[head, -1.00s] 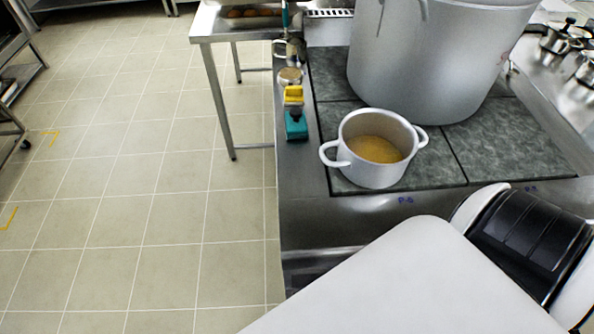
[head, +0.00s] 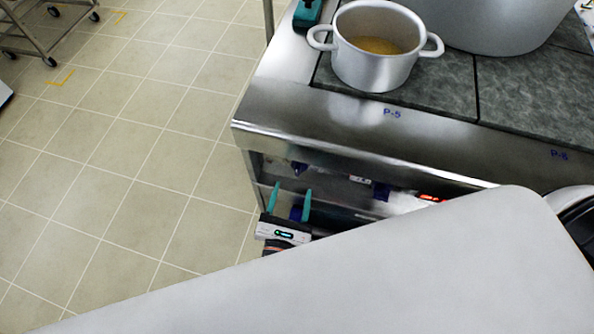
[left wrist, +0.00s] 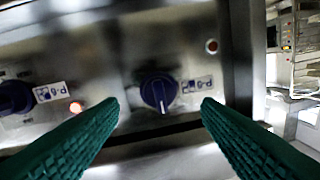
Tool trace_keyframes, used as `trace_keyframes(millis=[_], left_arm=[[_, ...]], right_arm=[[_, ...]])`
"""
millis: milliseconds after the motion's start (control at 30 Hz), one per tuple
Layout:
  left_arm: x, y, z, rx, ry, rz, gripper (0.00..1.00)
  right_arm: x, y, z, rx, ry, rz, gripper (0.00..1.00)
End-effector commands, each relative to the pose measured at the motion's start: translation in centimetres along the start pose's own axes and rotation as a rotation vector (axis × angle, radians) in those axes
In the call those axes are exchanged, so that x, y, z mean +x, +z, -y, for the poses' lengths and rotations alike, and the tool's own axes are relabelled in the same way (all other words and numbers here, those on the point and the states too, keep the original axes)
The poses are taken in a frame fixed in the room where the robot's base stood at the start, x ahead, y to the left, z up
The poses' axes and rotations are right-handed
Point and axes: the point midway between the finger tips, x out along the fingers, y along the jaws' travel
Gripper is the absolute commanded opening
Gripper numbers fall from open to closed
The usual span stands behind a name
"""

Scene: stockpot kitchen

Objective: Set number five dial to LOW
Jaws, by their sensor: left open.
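The number five dial (left wrist: 158,92) is a dark blue knob on the steel front panel, centred in the left wrist view. Its white pointer line points down in that picture. A small label (left wrist: 197,85) sits beside it, blurred and seemingly upside down. My left gripper (head: 291,191) is open at the cooktop's front in the head view. In the left wrist view its teal fingers lie either side of the dial in the picture, with a gap; contact is not visible. In the head view the dial (head: 300,168) shows small and dark under the counter edge. My right gripper is out of view.
A neighbouring dial (left wrist: 14,97) has a glowing red lamp (left wrist: 76,107) near it. A white pot (head: 372,70) with yellowish contents stands on the plate marked P-5, beside a large stockpot (head: 490,20).

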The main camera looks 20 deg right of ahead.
Motion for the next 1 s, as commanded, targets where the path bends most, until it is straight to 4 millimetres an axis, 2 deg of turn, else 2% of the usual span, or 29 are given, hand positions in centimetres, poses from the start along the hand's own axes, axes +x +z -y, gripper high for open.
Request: trace_keyframes(millis=[100, 300, 500, 733, 1000], left_arm=[[2.5, -0.2, 0.0, 0.002, -0.001, -0.003, 0.58], [5.2, 0.0, 0.0, 0.003, 0.0, -0.001, 0.58], [6.1, 0.1, 0.0, 0.003, 0.001, 0.001, 0.58], [6.1, 0.1, 0.0, 0.003, 0.001, 0.0, 0.58], [6.1, 0.1, 0.0, 0.003, 0.001, 0.0, 0.14]], right_arm=[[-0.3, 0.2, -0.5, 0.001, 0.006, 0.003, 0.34], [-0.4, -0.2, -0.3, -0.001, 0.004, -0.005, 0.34], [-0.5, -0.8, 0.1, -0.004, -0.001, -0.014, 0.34], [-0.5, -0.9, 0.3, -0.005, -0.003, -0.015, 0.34], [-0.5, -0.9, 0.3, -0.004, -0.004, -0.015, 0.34]])
